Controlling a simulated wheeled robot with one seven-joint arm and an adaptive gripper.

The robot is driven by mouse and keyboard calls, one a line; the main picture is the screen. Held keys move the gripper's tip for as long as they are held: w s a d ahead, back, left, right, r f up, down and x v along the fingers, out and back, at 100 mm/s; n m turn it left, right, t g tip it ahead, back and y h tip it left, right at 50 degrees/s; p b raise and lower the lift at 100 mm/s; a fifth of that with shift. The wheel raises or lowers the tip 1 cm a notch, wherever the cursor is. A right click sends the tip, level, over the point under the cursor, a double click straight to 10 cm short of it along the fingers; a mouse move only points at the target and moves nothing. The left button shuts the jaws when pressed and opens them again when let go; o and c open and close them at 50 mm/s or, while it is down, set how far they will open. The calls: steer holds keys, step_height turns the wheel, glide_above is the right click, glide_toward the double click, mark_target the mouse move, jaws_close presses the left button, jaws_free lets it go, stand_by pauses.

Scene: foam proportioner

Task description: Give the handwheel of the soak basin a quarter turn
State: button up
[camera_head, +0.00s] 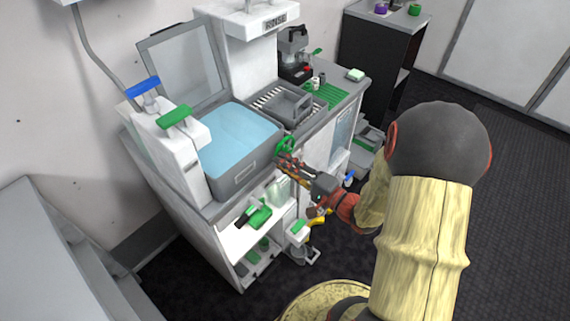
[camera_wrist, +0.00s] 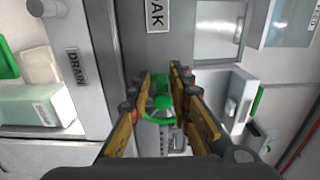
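The green handwheel (camera_head: 286,145) sits at the front right corner of the soak basin (camera_head: 240,172), which is filled with blue liquid. My gripper (camera_head: 284,161) reaches in from the right, close to the wheel. In the wrist view the handwheel (camera_wrist: 162,102) shows between the two fingers of my gripper (camera_wrist: 163,72). The fingers stand apart, one on each side of the wheel's hub, and hide parts of its rim. I cannot tell whether either finger touches the wheel.
Blue (camera_head: 143,87) and green (camera_head: 174,115) levers top the white housing left of the basin. A raised lid (camera_head: 185,62) stands behind it. A drip grate (camera_head: 275,100) and a coffee machine (camera_head: 293,52) are farther right. Shelves with bottles lie below the basin.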

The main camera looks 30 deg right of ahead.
steer(key=shift+o, duration=1)
steer(key=shift+r, duration=0.1)
steer(key=v, duration=1.2)
